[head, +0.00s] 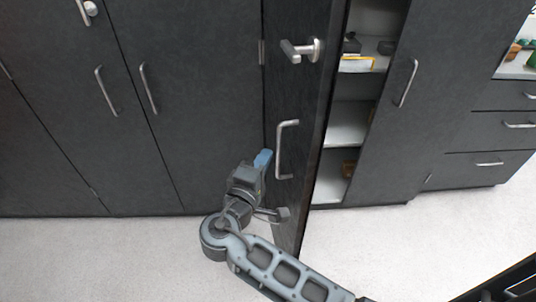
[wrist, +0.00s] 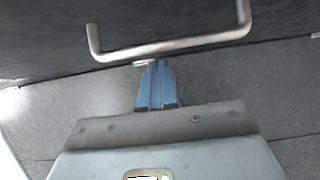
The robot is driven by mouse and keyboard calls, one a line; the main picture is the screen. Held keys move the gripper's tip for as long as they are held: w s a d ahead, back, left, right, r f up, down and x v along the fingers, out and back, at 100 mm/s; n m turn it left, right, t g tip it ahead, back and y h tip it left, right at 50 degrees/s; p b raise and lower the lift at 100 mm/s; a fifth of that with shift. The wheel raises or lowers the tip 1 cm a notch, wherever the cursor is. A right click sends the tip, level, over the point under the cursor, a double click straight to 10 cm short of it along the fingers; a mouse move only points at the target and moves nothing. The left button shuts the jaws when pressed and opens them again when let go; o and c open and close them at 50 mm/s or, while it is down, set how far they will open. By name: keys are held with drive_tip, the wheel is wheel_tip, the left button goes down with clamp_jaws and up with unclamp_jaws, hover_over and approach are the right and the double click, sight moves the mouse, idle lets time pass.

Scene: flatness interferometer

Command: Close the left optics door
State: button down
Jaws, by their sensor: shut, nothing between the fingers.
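The left optics door (head: 298,100) is a dark panel standing open, swung out from the cabinet with its handle side facing left. It carries a lever handle (head: 301,50) above and a silver bar handle (head: 287,150) below. My gripper (head: 263,158) is on the handle side, just left of the bar handle. Its blue fingers are together and empty. In the wrist view, the fingertips (wrist: 155,66) lie close below the bar handle (wrist: 170,47), near the door face (wrist: 60,40); whether they touch it is unclear.
Shelves (head: 347,122) with small items show inside the open cabinet. The dark right-hand door (head: 400,100) stands beside the opening. Closed dark cabinets (head: 190,100) line the left, drawers (head: 492,130) the right. Pale floor (head: 90,250) is clear in front.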

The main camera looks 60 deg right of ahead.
drive_tip(key=shift+s+d, duration=0.3)
drive_tip(key=shift+d, duration=0.2)
